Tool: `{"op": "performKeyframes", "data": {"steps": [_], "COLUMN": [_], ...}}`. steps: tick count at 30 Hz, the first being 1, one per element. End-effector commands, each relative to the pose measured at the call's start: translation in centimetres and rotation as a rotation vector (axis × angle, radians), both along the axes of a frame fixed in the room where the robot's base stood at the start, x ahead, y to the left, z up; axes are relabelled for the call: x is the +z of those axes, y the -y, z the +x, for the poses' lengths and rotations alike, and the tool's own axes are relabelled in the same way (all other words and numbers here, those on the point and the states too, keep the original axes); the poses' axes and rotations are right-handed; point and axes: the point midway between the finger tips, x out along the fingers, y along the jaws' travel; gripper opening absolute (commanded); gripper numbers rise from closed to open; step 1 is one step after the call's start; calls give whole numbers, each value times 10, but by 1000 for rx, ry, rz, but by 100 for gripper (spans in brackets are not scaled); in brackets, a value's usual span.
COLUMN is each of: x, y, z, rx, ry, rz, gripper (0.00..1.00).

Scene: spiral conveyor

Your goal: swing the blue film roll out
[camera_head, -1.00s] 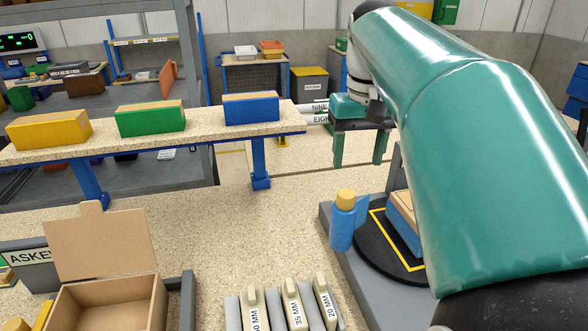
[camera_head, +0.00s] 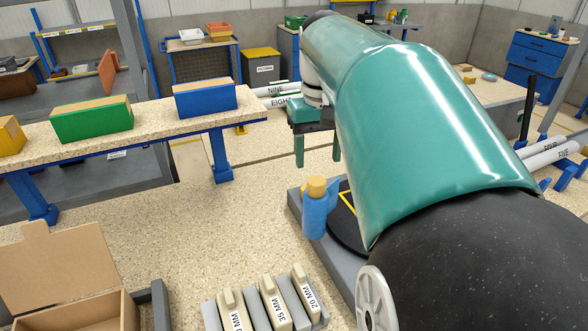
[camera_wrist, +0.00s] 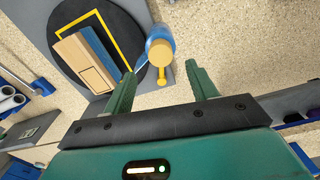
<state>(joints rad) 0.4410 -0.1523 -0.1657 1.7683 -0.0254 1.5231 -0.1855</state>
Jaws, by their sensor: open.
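The blue film roll (camera_head: 314,218) stands upright with a yellow top at the edge of a grey base, with a flap of light blue film at its right side. In the wrist view the roll (camera_wrist: 160,52) is seen from above, a small yellow knob beside its cap. My gripper (camera_head: 317,150) is open and empty, fingers pointing down, beyond and above the roll in the head view. In the wrist view my gripper (camera_wrist: 162,75) has its fingertips on either side of the knob's place in the picture; I cannot tell any contact.
A black turntable (camera_wrist: 66,65) with a yellow outline carries a tan and blue box (camera_wrist: 85,60) beside the roll. Several labelled blocks (camera_head: 270,305) and an open carton (camera_head: 75,310) lie nearer. A shelf (camera_head: 150,115) with yellow, green and blue boxes stands at left.

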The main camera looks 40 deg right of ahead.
Motion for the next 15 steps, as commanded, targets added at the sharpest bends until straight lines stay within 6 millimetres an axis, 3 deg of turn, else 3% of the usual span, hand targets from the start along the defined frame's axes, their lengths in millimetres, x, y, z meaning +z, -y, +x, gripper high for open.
{"op": "performKeyframes", "data": {"steps": [7,15], "x": [-48,-70], "y": [-1,-1], "z": [1,4], "rx": [0,0], "ry": [-2,0], "rz": [2,1], "gripper": [57,57]}}
